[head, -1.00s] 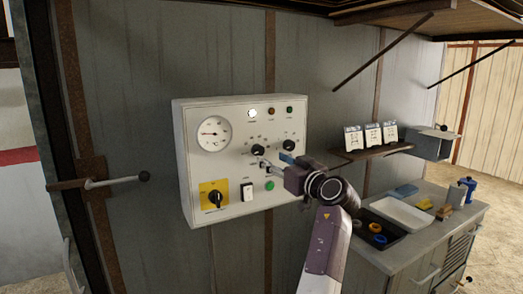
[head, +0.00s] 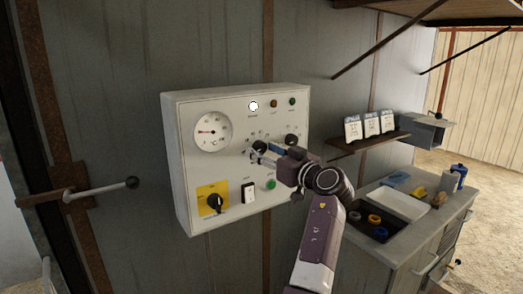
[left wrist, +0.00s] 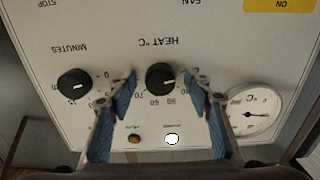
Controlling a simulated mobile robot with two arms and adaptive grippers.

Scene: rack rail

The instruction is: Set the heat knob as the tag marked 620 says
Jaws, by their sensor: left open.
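The heat knob (head: 258,147) is a black dial on the white control panel (head: 232,110). In the left wrist view, upside down, the heat knob (left wrist: 160,79) has a white mark toward the right of the picture. My left gripper (head: 264,152) is open, with its blue-padded fingers on either side of the knob; I see gaps there and cannot tell any contact. Three white tags (head: 371,124) stand on a shelf; their print is too small to tell which is 620. My right gripper is not in view.
The minutes knob (head: 291,140) is close beside the heat knob. The panel also has a round gauge (head: 212,131), a yellow-plated switch (head: 214,202), a white rocker (head: 248,193) and a green button (head: 271,184). A cabinet (head: 405,245) stands at right.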

